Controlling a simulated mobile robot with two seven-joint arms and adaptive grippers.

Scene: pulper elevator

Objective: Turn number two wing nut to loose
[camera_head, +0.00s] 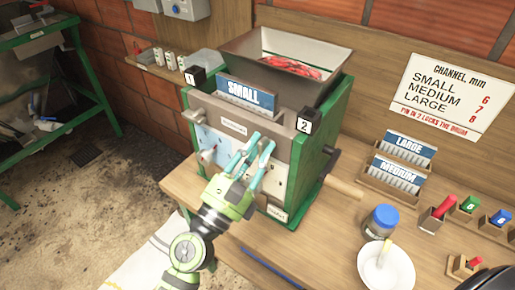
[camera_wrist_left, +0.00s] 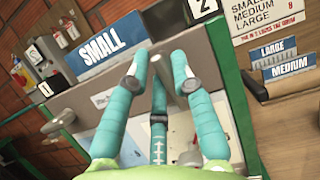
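The pulper (camera_head: 232,125) is a green-framed machine with a grey front, a plate marked 1 (camera_head: 191,76) at its left corner and a plate marked 2 (camera_head: 306,122) at its right. My left gripper (camera_head: 254,148) is at the front, below and left of plate 2. In the left wrist view its teal fingertips (camera_wrist_left: 161,68) stand on either side of a grey part (camera_wrist_left: 166,72), likely the number two wing nut. Contact is unclear and the fingers hide most of it. Another grey knob or nut (camera_head: 208,154) shows on the left of the front. My right gripper is out of view.
A hopper (camera_head: 305,52) with red fruit tops the machine; a SMALL rack (camera_head: 249,97) stands on it. A dark knob (camera_head: 331,150) and a wooden handle (camera_head: 343,186) stick out at right. A blue-lidded jar (camera_head: 381,222) and white bowl (camera_head: 386,268) stand on the bench.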

